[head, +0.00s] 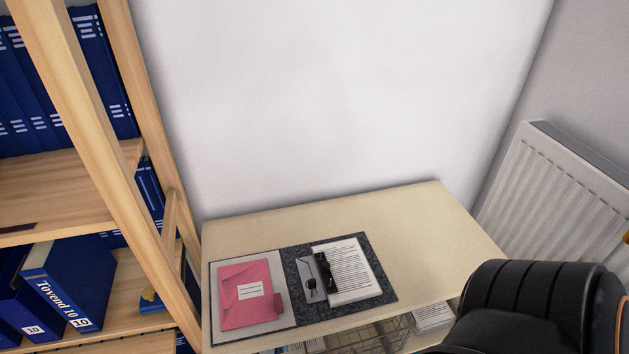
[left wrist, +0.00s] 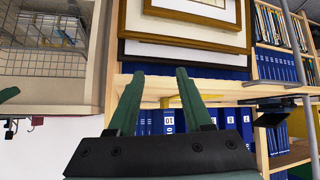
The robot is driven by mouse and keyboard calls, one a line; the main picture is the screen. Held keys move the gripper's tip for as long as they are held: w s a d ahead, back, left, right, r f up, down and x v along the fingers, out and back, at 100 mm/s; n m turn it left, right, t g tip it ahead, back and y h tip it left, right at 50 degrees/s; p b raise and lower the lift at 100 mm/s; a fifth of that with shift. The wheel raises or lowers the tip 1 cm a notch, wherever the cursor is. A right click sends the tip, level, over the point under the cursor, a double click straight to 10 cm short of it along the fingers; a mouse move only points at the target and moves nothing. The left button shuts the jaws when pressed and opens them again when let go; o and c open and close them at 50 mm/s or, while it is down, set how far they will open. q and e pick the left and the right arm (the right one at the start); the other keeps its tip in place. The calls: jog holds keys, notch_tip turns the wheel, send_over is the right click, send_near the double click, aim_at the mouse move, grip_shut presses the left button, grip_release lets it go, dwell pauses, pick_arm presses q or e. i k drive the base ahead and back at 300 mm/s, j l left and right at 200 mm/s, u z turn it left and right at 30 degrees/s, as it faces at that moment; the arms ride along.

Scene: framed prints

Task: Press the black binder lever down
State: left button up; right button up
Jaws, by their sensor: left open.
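An open binder (head: 293,330) lies on the pale table. A pink booklet (head: 247,297) rests on its left side, and a stack of printed sheets (head: 350,270) lies on its right side. Between them is the metal ring mechanism (head: 307,266) with a small black lever (head: 323,272); it is too small to tell how far the lever is raised. In the left wrist view my left gripper (left wrist: 158,76) is open, with nothing between its green fingers. It faces shelves, and the binder is not seen there. My right gripper is in neither view.
A wooden shelf (head: 118,130) with blue binders stands left of the table (head: 420,220). A white radiator (head: 560,180) is at the right. A wire basket (head: 375,338) sits below the tabletop. Framed prints (left wrist: 185,50) show in the left wrist view. The table's right part is clear.

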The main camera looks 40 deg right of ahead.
aim_at(312, 284)
jog(key=l+z, duration=0.15)
jog(key=z, duration=0.6)
jog(key=j+z, duration=0.1)
jog(key=z, duration=0.2)
jog(key=j+z, duration=0.1)
jog(key=z, duration=0.2)
